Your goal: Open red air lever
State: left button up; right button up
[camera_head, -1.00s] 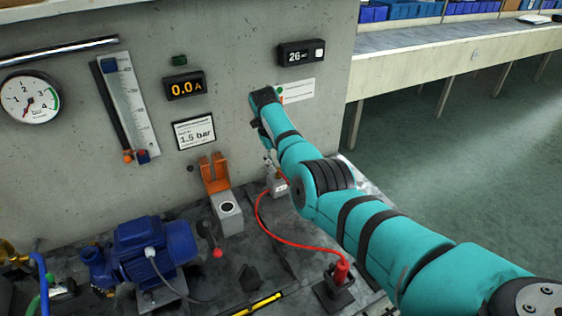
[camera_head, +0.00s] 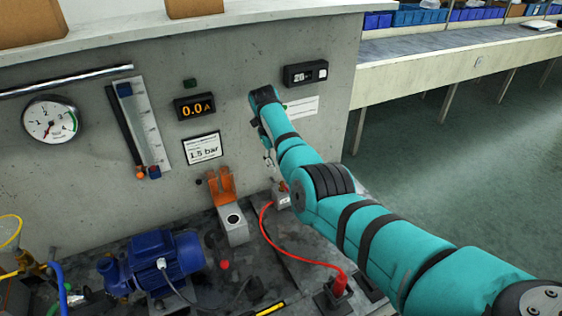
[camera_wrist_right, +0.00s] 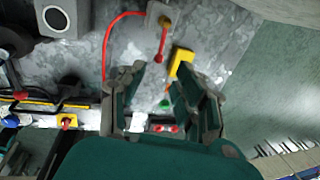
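A red lever (camera_wrist_right: 162,42) sits on a small grey valve block (camera_wrist_right: 159,17) at the top of the right wrist view. A red hose runs from this block. In the head view the block (camera_head: 281,195) stands at the foot of the wall, partly behind my right arm; the lever cannot be made out there. My right gripper (camera_wrist_right: 160,78) is open, its two fingers apart with nothing held between them. In the picture the lever's lower end lies just above the gap between the fingertips; I see no contact. My left gripper is not in view.
The red hose (camera_head: 288,249) curves across the bench to a red fitting (camera_head: 339,283). An orange fork-shaped part (camera_head: 221,186) stands left of the block. A blue pump motor (camera_head: 167,260) is further left. A yellow block (camera_wrist_right: 181,61) lies close to the right finger.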

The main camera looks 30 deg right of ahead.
notch_tip(320, 180, up, 8)
jog(key=a+p, duration=0.1)
jog(key=p, duration=0.5)
jog(key=shift+a+f, duration=0.25)
jog(key=shift+s, duration=0.1)
dwell(0.3)
jog(key=shift+r, duration=0.1)
